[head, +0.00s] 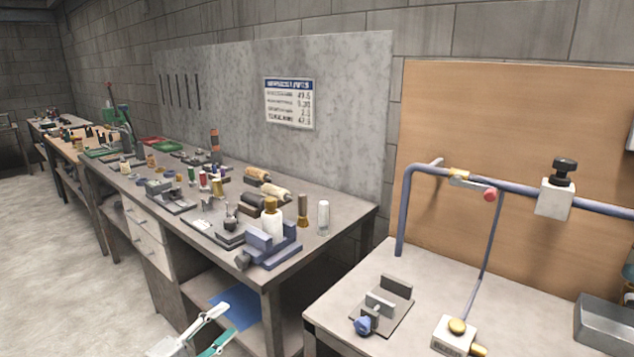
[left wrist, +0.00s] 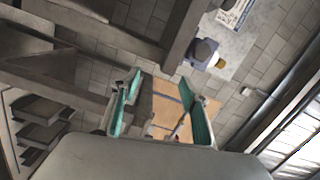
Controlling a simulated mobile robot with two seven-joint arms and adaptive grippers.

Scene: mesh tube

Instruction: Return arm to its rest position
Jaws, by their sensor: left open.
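My left gripper (head: 228,322) shows at the bottom of the head view, with white fingers and teal pads. It is in front of the workbench (head: 340,212), lower than its top and near the open lower shelf. In the left wrist view my left gripper (left wrist: 160,86) has its two fingers apart. Nothing shows between the pads except distant background. My right gripper is in neither view.
The workbench holds several tools, spools and a blue vise-like fixture (head: 272,247) near its front edge. A blue sheet (head: 236,305) lies on the lower shelf. A second table (head: 420,270) at right carries a blue pipe frame (head: 402,215) and a small vise (head: 380,305). Open floor (head: 60,260) lies at left.

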